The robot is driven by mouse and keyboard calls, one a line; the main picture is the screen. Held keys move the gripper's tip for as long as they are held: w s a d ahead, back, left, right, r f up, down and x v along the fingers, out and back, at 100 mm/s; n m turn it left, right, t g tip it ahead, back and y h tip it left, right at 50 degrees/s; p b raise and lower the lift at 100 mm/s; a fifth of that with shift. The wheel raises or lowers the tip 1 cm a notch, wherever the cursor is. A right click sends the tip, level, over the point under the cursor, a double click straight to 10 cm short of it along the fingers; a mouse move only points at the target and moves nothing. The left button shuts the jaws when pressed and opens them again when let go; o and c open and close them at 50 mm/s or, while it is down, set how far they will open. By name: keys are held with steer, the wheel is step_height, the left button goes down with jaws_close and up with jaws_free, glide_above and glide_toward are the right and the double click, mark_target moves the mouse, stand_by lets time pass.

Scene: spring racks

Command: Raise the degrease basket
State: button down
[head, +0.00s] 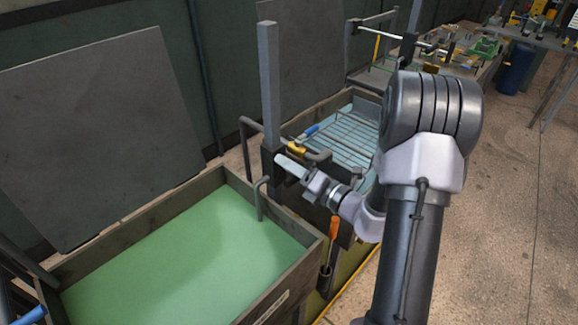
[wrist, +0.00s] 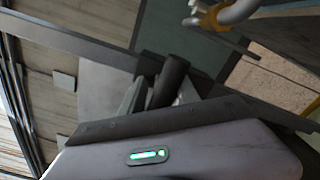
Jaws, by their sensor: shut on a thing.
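My gripper (head: 302,172) is at the dark slide block (head: 271,163) on an upright grey post (head: 268,80) between two tanks. In the wrist view my gripper (wrist: 158,98) is shut on a dark round handle (wrist: 172,78). A bent grey rod (head: 259,200) beside the post reaches down into the green liquid (head: 170,260) of the near tank. No basket shows in that liquid. A wire rack (head: 345,135) shows in the farther tank with pale blue liquid. I cannot tell which one is the degrease basket.
A grey panel (head: 90,140) leans behind the near tank (head: 285,285). A yellow-banded grey hook (head: 298,149) is close to my gripper. An orange-handled tool (head: 333,232) hangs at the tank's side. A blue bin (head: 515,72) stands far right. Open floor (head: 510,190) lies to the right.

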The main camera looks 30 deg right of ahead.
mark_target(277, 114)
step_height(277, 114, up, 13)
steer(key=p, duration=1.1)
steer(key=shift+r, duration=0.2)
steer(key=shift+w+d+p, duration=0.1)
steer(key=shift+p, duration=0.2)
steer(key=c, duration=1.2)
jaws_free()
steer(key=shift+r, duration=0.1)
steer(key=shift+o, duration=0.6)
steer(key=shift+s, duration=0.2)
